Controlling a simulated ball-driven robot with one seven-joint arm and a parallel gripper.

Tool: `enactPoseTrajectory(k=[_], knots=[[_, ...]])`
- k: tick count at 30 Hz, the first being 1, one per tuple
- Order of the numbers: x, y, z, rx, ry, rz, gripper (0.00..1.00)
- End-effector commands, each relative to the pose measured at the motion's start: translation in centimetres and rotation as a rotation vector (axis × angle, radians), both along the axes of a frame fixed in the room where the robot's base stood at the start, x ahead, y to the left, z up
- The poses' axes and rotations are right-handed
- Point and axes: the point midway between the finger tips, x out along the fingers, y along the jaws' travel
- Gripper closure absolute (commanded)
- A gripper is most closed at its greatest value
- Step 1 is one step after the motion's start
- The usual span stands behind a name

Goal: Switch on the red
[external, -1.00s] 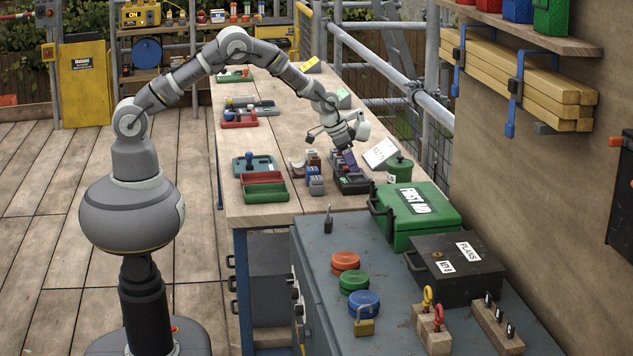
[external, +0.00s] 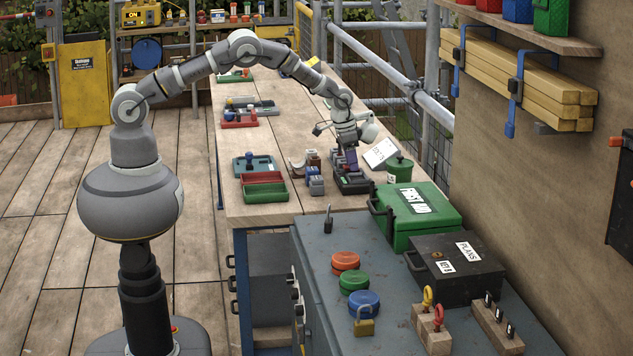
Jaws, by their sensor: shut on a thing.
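My gripper (external: 347,147) points down over a dark tray (external: 354,187) on the far wooden bench. It is shut on a small purple block (external: 350,160), which stands nearly upright at the tray. Whether the block touches the tray floor is too small to tell. No red switch can be made out clearly at the gripper. Other red things are a red-and-green tray (external: 264,177) left of the gripper and a red-orange handle on a dark wall box (external: 615,141) at the far right.
Small grey-blue blocks (external: 316,183) stand left of the dark tray. A white tilted card (external: 381,153), a green canister (external: 400,169) and a green first aid case (external: 422,212) stand close on the right. A rail runs behind the bench.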

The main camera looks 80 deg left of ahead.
Motion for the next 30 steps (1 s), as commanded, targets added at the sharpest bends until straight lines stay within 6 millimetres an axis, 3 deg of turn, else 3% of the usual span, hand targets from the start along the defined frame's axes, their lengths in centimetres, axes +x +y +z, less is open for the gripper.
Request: enactPoseTrajectory(k=[2, 3, 6, 16, 24, 30], knots=[[0.0, 0.0, 0.0, 0.0, 0.0, 0.0, 0.99], [0.0, 0.0, 0.0, 0.0, -0.001, 0.0, 0.59], [0.0, 0.0, 0.0, 0.0, -0.001, 0.0, 0.43], [-0.1, 0.0, 0.7, 0.0, -0.002, 0.0, 0.43], [-1.0, 0.0, 5.5, 0.0, -0.002, 0.0, 0.43], [-1.5, 0.0, 7.5, -0.001, -0.001, 0.001, 0.43]])
